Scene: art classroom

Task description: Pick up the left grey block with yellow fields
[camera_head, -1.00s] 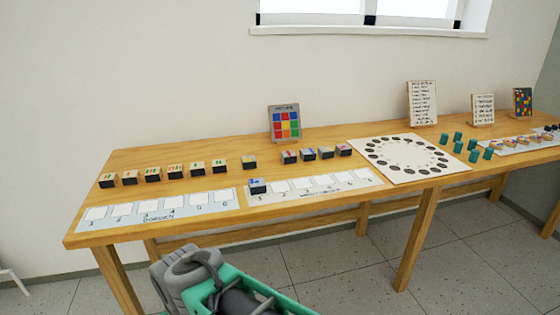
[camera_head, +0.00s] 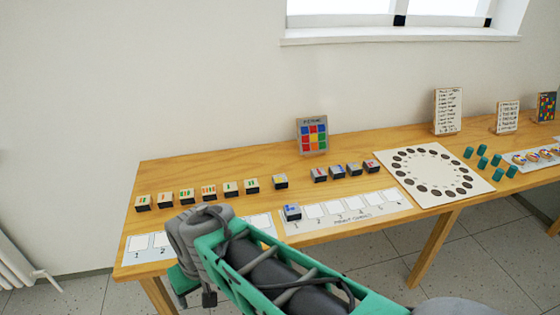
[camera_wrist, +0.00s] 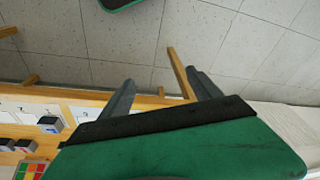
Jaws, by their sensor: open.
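The left grey block with yellow fields (camera_head: 280,181) stands on the wooden table, between the row of beige blocks and the other grey blocks. Its top is grey and yellow, its side dark. Another grey block with some yellow (camera_head: 354,168) appears farther right, though its pattern is too small to read surely. My gripper (camera_wrist: 163,92) is open and empty in the wrist view, its two fingers apart over floor and the table's edge. In the head view my arm reaches in front of the table; the fingertips are not clearly visible there.
Several beige blocks (camera_head: 208,190) stand at left. A grey block with blue (camera_head: 292,212) sits on the first field of the numbered strip (camera_head: 405,203). A coloured-grid card (camera_head: 312,135) stands behind. A round-dotted board (camera_head: 474,184) and green cylinders (camera_head: 482,162) lie right.

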